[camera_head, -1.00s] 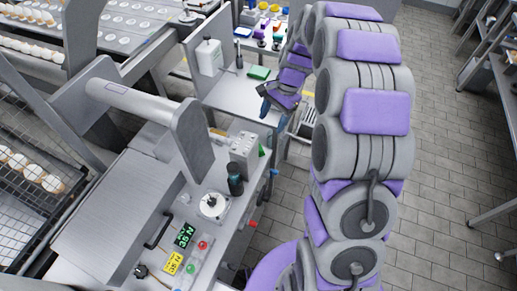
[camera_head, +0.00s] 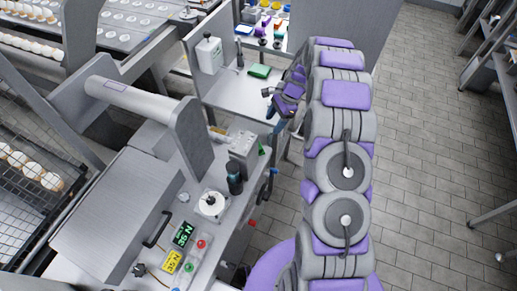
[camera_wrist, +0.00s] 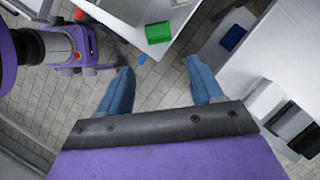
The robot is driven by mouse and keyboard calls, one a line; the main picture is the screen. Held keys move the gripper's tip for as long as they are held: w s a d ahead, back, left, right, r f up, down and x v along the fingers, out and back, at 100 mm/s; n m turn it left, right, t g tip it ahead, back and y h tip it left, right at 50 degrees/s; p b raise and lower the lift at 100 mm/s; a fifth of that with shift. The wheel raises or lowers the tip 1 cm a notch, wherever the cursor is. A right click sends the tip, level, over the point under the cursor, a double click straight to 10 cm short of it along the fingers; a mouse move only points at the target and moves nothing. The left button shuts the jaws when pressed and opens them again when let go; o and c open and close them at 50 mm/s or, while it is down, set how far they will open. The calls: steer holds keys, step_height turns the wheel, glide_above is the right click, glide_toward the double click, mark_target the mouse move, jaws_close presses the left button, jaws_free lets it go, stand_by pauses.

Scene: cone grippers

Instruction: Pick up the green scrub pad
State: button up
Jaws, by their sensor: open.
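The green scrub pad (camera_head: 260,71) lies flat on the light metal shelf (camera_head: 238,98), toward its back edge. In the wrist view the green pad (camera_wrist: 158,32) shows at the top centre, beyond the fingertips and apart from them. My gripper (camera_head: 269,103) is at the right edge of the shelf, to the right of and nearer than the pad. In the wrist view its two blue fingers (camera_wrist: 158,78) are spread wide with nothing between them, and tiled floor shows through the gap.
A white dispenser bottle (camera_head: 209,54) and a dark slim bottle (camera_head: 240,54) stand at the back of the shelf. A machine with a control panel (camera_head: 180,250) fills the near left. A blue item (camera_wrist: 233,37) lies on a white surface at right in the wrist view. Tiled floor is free at right.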

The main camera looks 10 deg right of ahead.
mark_target(260, 144)
steer(key=b+x, duration=0.1)
steer(key=x, duration=0.8)
steer(key=shift+a+b+x, duration=0.1)
steer(key=shift+b+x, duration=0.35)
steer(key=shift+x, duration=0.9)
steer(key=shift+a+b+x, duration=0.15)
steer(key=shift+b+x, duration=0.3)
steer(key=shift+x, duration=0.9)
steer(key=shift+s+r, duration=0.1)
steer(key=shift+r, duration=0.05)
steer(key=shift+c, duration=0.3)
steer(key=c, duration=0.8)
step_height(260, 144, up, 28)
steer(key=p, duration=0.4)
steer(key=shift+p, duration=0.3)
steer(key=shift+c, duration=0.2)
steer(key=o, duration=0.5)
steer(key=c, duration=0.3)
